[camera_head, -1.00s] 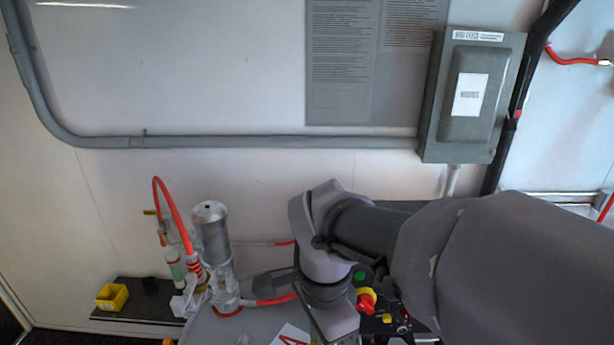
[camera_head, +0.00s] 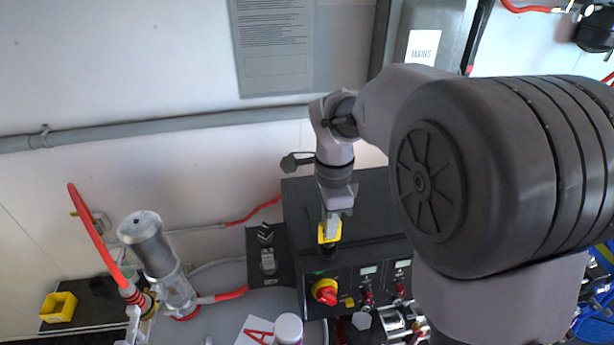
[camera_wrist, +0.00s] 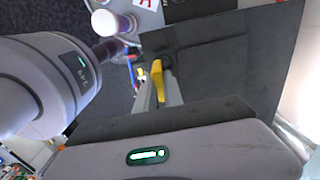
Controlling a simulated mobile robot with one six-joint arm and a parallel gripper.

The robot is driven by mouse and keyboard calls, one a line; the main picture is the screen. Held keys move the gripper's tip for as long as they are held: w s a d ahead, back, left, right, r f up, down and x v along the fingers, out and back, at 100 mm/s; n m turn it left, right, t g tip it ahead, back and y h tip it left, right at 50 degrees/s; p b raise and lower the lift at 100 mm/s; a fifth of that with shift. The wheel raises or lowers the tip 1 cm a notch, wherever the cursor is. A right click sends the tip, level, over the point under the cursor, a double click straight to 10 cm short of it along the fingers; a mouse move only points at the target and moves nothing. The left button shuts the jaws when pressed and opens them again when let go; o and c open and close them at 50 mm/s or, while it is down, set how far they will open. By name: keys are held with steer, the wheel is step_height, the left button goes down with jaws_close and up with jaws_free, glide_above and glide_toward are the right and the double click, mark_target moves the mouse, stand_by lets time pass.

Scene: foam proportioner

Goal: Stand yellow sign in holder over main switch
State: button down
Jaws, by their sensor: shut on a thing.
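My gripper (camera_head: 331,220) is above the black control box (camera_head: 365,220), shut on the small yellow sign (camera_head: 329,233). The sign is held upright with its lower end close to a dark holder (camera_head: 326,252) at the box's top front edge. I cannot tell whether sign and holder touch. The red and yellow main switch (camera_head: 325,291) is on the box's front, just below the holder. In the wrist view, the yellow sign (camera_wrist: 158,82) shows edge-on between the fingers, with the dark holder (camera_wrist: 161,62) beyond its end.
A metal cylinder with a red hose (camera_head: 160,255) stands left of the box. A yellow bin (camera_head: 58,307) sits on a dark shelf at far left. A white-capped bottle (camera_head: 288,329) is in front. A conduit (camera_head: 200,124) crosses the wall behind.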

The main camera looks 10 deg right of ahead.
steer(key=f, duration=0.2)
steer(key=w+f, duration=0.1)
steer(key=shift+f, duration=0.35)
steer(key=shift+s+f, duration=0.15)
steer(key=shift+f, duration=0.1)
steer(key=c, duration=1.5)
jaws_free()
steer(key=shift+o, duration=0.2)
steer(key=shift+d, duration=0.1)
steer(key=shift+r, duration=0.1)
